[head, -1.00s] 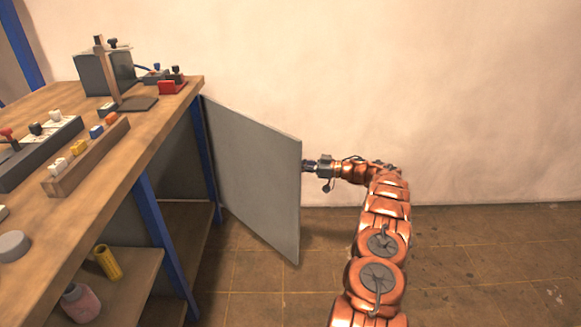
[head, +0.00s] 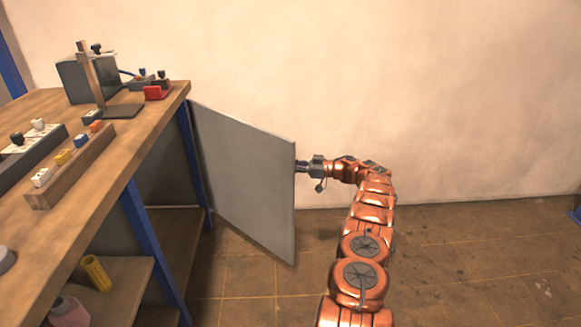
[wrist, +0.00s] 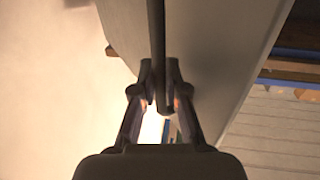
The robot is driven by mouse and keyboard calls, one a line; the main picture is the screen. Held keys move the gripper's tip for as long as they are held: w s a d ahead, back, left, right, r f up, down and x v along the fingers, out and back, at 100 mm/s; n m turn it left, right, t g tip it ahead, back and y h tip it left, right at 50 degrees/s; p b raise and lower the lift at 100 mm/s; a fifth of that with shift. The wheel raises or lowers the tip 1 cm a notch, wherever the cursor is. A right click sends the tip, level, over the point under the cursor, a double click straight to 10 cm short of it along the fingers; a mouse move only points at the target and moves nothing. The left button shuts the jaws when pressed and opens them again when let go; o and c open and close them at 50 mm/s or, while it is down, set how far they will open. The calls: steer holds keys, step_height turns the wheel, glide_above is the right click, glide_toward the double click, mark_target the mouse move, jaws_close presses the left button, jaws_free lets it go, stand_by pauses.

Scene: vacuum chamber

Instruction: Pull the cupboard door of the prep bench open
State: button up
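The grey cupboard door (head: 245,185) stands swung well out from the prep bench (head: 75,215), hinged near the bench's blue far leg. In the head view my gripper (head: 301,168) is at the door's free edge, on its outer side, with its fingertips largely hidden by the door. In the wrist view the door (wrist: 215,50) fills the upper middle. A dark bar handle (wrist: 157,50) runs between my gripper's fingers (wrist: 160,72), which are closed in on it from both sides.
Block racks (head: 72,165), a stand (head: 92,80) and a red item (head: 158,92) sit on the bench top. A yellow cup (head: 96,273) and a pink jar (head: 68,312) are on the shelf below. The tiled floor to the right is clear; a plain wall stands behind.

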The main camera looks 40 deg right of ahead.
steer(key=o, duration=0.4)
steer(key=shift+r, duration=0.1)
